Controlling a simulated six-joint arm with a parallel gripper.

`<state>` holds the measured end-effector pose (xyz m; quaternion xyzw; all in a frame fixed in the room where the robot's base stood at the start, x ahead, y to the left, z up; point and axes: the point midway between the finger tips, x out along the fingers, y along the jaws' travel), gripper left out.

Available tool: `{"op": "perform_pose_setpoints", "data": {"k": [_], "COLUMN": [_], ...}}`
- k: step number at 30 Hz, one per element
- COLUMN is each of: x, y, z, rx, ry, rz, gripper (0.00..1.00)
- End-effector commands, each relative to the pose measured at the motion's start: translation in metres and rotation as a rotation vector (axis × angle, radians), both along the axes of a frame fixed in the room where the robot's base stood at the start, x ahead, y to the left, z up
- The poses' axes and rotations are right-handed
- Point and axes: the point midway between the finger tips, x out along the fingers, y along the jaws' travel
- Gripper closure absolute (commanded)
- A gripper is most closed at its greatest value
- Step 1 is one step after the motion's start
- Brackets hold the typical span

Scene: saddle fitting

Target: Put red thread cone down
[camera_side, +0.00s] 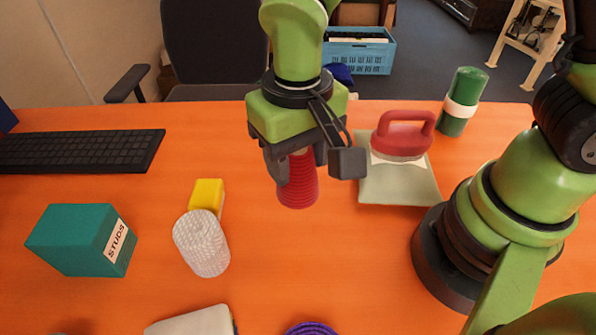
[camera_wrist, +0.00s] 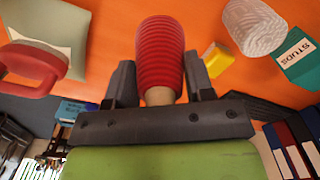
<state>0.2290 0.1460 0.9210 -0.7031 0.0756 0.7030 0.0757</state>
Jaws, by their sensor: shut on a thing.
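The red thread cone (camera_side: 299,186) is between the fingers of my gripper (camera_side: 292,170), near the middle of the orange table. It hangs roughly upright, with its wide ribbed end down and its pale narrow top between the jaws. In the wrist view the cone (camera_wrist: 160,52) extends away from my gripper (camera_wrist: 160,90), which is shut on it. I cannot tell whether the cone's lower end touches the table.
A teal studs box (camera_side: 72,240) is farther left. Table around the red cone is clear.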

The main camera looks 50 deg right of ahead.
Motion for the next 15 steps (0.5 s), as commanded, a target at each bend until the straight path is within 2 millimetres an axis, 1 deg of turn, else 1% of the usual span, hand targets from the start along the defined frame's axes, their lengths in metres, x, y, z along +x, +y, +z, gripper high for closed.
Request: {"op": "perform_pose_setpoints", "data": {"k": [2,5,6,8,9,12,15], "x": [0.02,0.053,0.068,0.089,0.102,0.127,0.145], "y": [-0.007,-0.022,-0.032,-0.047,-0.059,-0.088,-0.113], "z": [0.003,0.004,0.004,0.004,0.004,0.005,0.005], "rx": [0.0,0.0,-0.001,-0.001,-0.002,-0.002,0.0], "ry": [-0.003,-0.002,-0.002,-0.001,-0.001,0.001,0.0], "rz": [-0.023,-0.056,-0.07,-0.092,-0.104,-0.136,-0.158], "gripper": [0.77,0.77,0.77,0.77,0.77,0.77,0.77]}}
